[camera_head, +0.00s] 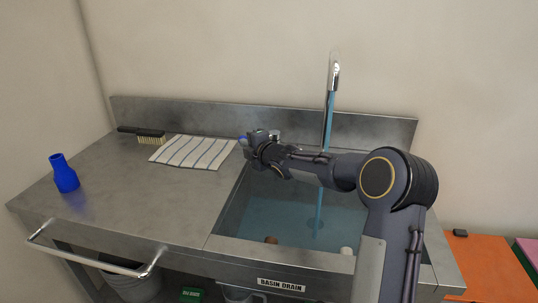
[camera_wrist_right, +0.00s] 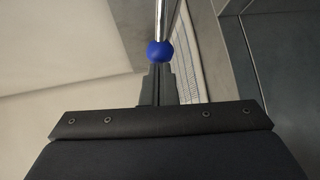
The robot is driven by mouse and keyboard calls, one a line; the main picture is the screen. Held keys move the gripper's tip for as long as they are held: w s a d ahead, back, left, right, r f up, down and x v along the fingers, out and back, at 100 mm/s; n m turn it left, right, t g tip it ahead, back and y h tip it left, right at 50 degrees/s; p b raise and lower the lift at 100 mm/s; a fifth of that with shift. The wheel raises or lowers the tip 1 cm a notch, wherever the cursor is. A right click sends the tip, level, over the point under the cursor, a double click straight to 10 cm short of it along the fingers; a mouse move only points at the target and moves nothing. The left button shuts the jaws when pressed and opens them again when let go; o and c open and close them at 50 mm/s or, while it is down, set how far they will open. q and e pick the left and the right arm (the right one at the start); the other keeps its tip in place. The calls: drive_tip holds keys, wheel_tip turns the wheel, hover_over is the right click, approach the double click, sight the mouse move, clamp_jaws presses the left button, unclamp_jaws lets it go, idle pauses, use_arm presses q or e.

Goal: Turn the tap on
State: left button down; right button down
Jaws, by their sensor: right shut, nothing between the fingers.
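The tap's tall chrome spout (camera_head: 334,75) rises behind the sink, and a blue stream of water (camera_head: 319,190) runs from it down into the basin. My right gripper (camera_head: 250,138) is shut and empty at the back left edge of the basin. In the right wrist view a blue ball knob (camera_wrist_right: 160,51) on a thin metal rod sits right at the tips of the closed fingers (camera_wrist_right: 158,72). I cannot tell whether they touch it. In the head view the gripper mostly hides the knob and its rod. My left gripper is not in view.
The sink basin (camera_head: 232,212) holds bluish water and small brown and white items. A striped cloth (camera_head: 190,152) and a brush (camera_head: 150,137) lie on the counter left of the gripper. A blue fitting (camera_head: 64,174) stands at far left. A rail (camera_head: 95,264) runs along the front.

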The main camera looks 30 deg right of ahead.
drive_tip(key=x, duration=0.2)
drive_tip(key=p+x, duration=0.1)
drive_tip(key=shift+a+r, duration=0.2)
drive_tip(key=shift+r, duration=0.15)
drive_tip(key=shift+r+p+x, duration=0.2)
drive_tip(key=shift+p+x, duration=0.45)
drive_tip(key=shift+x, duration=0.5)
drive_tip(key=shift+w+d, duration=0.1)
drive_tip(key=shift+f, duration=0.1)
